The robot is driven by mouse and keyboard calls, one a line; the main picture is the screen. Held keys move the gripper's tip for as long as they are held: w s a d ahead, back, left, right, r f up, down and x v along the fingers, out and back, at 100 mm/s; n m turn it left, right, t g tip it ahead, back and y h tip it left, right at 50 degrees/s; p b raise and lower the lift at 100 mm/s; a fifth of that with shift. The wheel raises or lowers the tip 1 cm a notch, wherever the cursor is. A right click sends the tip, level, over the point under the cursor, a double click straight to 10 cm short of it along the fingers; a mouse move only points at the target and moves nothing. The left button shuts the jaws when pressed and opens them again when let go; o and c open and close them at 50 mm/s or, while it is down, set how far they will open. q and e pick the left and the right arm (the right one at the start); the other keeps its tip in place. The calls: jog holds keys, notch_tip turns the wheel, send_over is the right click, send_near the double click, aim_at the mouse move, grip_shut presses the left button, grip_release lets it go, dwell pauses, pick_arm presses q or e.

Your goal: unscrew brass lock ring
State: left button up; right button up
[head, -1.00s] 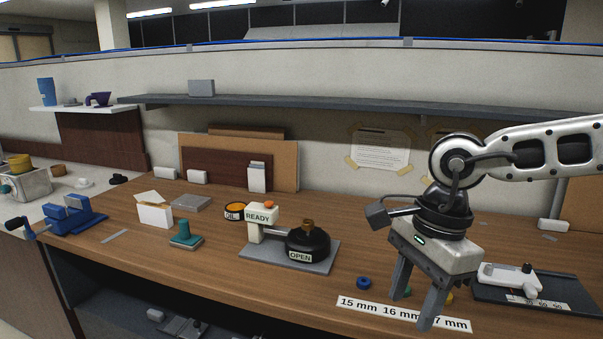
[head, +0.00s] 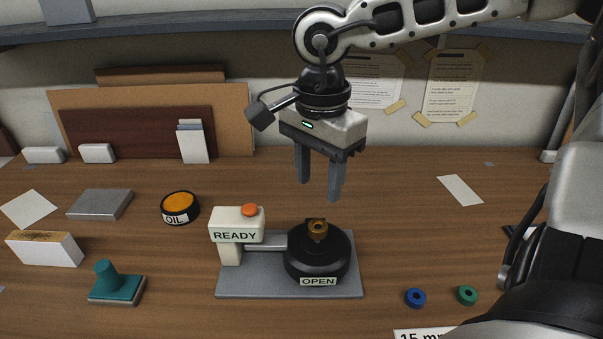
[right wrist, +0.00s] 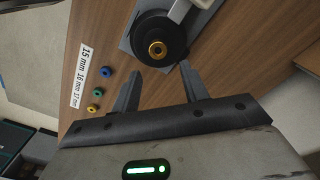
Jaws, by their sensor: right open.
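The brass lock ring (head: 317,229) sits on top of the round black body (head: 318,258), which carries an OPEN label and stands on a grey base plate (head: 260,286). My right gripper (head: 319,192) is open and empty, above the ring and apart from it, fingers pointing down. In the right wrist view the ring (right wrist: 158,49) lies beyond the two spread fingertips (right wrist: 160,72). My left gripper is not in view.
A white READY post with an orange button (head: 249,210) stands left of the black body. Blue (head: 415,297) and green (head: 467,294) rings lie to the right. A teal stamp (head: 108,280) and oil tin (head: 180,206) are left.

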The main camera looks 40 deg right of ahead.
aim_at(318, 227)
jog(key=f, duration=0.1)
jog(key=f+b, duration=0.1)
jog(key=f, duration=0.1)
jog(key=shift+s+b, duration=0.3)
notch_tip(318, 227, down, 5)
jog(key=b, duration=0.2)
jog(key=shift+b, duration=0.3)
jog(key=shift+w+f, duration=0.1)
jog(key=shift+c, duration=0.8)
jog(key=shift+w, duration=0.1)
jog(key=c, duration=0.7)
jog(key=shift+o, duration=0.2)
jog(key=n, duration=1.9)
jog(key=shift+r, duration=0.2)
jog(key=n, duration=0.4)
jog(key=shift+w, duration=0.1)
jog(key=o, duration=0.8)
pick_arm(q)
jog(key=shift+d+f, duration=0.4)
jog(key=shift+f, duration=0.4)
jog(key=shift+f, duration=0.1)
